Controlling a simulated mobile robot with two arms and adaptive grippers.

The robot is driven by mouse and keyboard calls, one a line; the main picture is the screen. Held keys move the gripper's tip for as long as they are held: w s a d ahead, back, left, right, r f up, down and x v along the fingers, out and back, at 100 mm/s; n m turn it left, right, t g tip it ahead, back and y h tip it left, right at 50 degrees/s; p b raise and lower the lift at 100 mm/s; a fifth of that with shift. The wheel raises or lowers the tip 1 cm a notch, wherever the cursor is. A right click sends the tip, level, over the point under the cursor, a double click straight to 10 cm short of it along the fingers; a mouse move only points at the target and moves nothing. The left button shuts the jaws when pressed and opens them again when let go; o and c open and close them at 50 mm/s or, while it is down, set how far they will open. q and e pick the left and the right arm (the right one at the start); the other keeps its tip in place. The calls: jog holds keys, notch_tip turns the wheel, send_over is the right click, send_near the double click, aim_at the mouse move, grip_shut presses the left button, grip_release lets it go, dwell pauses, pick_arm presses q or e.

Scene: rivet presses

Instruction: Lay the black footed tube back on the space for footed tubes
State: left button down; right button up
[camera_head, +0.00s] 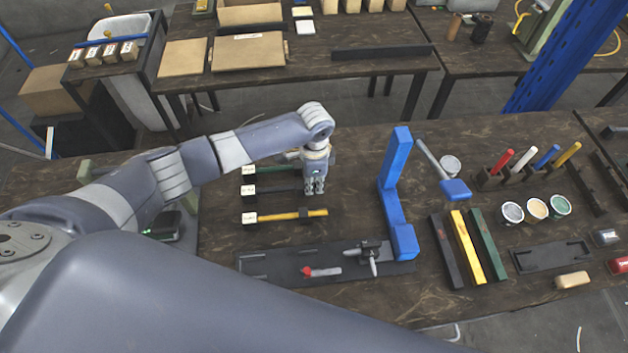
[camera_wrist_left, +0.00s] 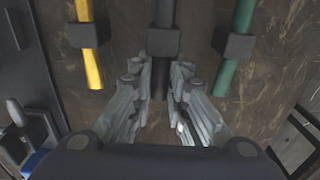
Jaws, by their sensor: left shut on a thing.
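My left gripper (camera_head: 315,187) is low over the table, at the right end of the black footed tube (camera_head: 281,190). The left wrist view shows the gripper's fingers (camera_wrist_left: 161,72) on either side of the black tube (camera_wrist_left: 165,14), shut on it just behind its dark foot block (camera_wrist_left: 163,41). The tube lies between the green footed tube (camera_head: 281,168) and the yellow footed tube (camera_head: 295,214). White labelled blocks (camera_head: 249,190) stand at the left ends of this row. Whether the foot touches the table cannot be told. My right gripper is out of view.
A dark tray (camera_head: 270,265) with a red-tipped tool (camera_head: 322,271) lies in front. A blue bracket (camera_head: 392,190) stands to the right. Black, yellow and green bars (camera_head: 467,245) lie beyond it. Bare table shows between the tubes and the bracket.

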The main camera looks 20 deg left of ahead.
pick_arm(q)
jog(key=shift+f+b, duration=0.3)
jog(key=shift+f, duration=0.25)
dwell(0.4)
jog(key=c, duration=1.5)
grip_release()
notch_tip(320, 180, up, 12)
jog(key=shift+f, duration=0.1)
jog(key=shift+s, duration=0.1)
